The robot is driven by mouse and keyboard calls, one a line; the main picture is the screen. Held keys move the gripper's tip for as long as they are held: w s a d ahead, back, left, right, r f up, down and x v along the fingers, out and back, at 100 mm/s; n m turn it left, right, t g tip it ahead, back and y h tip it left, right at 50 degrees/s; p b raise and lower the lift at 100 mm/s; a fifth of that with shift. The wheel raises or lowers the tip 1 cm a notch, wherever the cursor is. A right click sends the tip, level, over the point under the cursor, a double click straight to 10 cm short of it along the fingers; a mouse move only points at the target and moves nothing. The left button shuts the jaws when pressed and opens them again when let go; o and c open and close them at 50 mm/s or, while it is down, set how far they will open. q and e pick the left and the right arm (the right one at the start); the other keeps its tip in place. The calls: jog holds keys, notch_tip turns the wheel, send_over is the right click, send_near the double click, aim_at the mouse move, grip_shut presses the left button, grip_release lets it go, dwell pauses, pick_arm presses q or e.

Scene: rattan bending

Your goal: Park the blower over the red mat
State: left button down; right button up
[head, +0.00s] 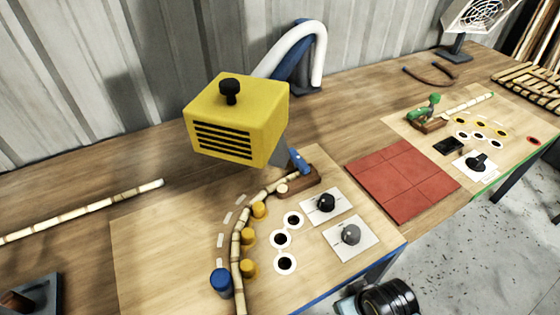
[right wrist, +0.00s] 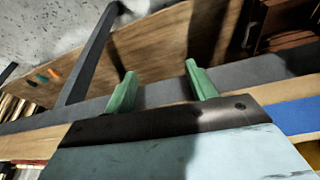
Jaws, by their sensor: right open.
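The blower is a yellow box (head: 236,118) with dark slots and a black knob (head: 230,90) on top. It stands over the left board, above the bent cane, to the left of the red mat. A white hose (head: 306,45) on a blue stand rises behind it. The red mat (head: 403,178) lies flat and bare between the two boards. In the right wrist view my right gripper (right wrist: 160,72) has its green fingers apart with nothing between them. In the head view only a dark part of my right arm shows at the bottom edge. My left gripper is out of view.
A bamboo-like cane (head: 240,245) curves past yellow pegs and a blue peg (head: 220,281) on the left board. A second board (head: 405,128) holds a green clamp (head: 432,112). A loose cane (head: 85,211) lies left.

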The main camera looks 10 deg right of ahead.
notch_tip(320, 180, up, 10)
jog(key=n+t+y, duration=0.1)
jog(key=t+y, duration=0.4)
jog(key=t, duration=0.9)
send_near(233, 90)
jog(key=p+x, duration=0.1)
jog(key=x, duration=1.1)
jog(key=shift+s, duration=0.1)
jog(key=shift+c, duration=0.4)
jog(key=shift+d, duration=0.1)
grip_shut()
